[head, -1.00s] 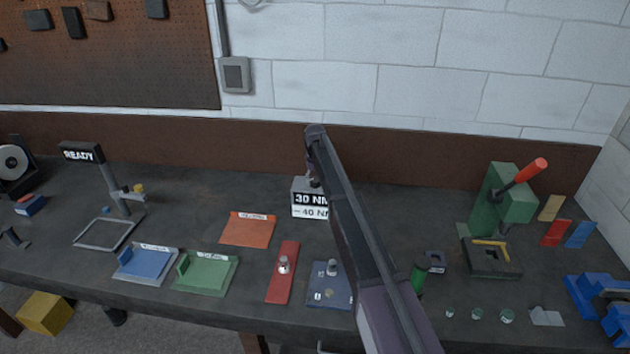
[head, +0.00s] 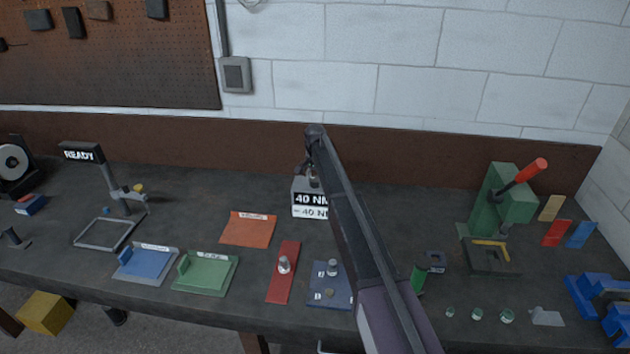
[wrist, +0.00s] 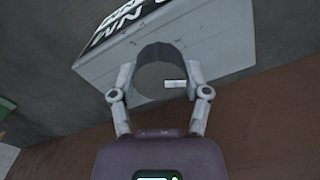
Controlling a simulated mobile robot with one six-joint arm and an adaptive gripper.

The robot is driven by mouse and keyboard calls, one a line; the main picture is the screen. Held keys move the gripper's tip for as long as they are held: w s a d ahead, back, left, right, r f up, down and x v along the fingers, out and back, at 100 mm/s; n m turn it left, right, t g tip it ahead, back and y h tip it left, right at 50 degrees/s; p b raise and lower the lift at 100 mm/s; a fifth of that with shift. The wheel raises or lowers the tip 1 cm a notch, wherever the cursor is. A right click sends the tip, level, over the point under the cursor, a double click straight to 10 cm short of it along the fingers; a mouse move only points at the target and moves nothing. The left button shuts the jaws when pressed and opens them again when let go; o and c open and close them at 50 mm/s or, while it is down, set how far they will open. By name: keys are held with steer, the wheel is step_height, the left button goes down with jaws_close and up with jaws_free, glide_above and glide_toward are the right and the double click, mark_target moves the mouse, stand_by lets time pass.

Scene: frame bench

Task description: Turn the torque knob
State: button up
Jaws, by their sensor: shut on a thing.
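The torque box (head: 302,186) is a light grey block near the back middle of the bench. Its front shows "40 NM" on a black strip above a white strip reading "40 N". In the wrist view the box (wrist: 100,65) fills the upper middle, and the dark round torque knob (wrist: 158,62) stands on its top with a small white mark. My gripper (wrist: 160,85) has a finger on each side of the knob and is shut on it. In the head view my arm hides the right part of the box and most of the knob.
An orange tray (head: 248,230), a red plate (head: 283,272) and a blue plate (head: 331,285) with upright parts lie in front of the box. A green press (head: 497,205) with a red handle stands right. The bench beside the box's left is clear.

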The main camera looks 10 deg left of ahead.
steer(key=shift+s+m, duration=0.1)
steer(key=shift+m, duration=0.4)
steer(key=o, duration=1.1)
steer(key=shift+n, duration=0.5)
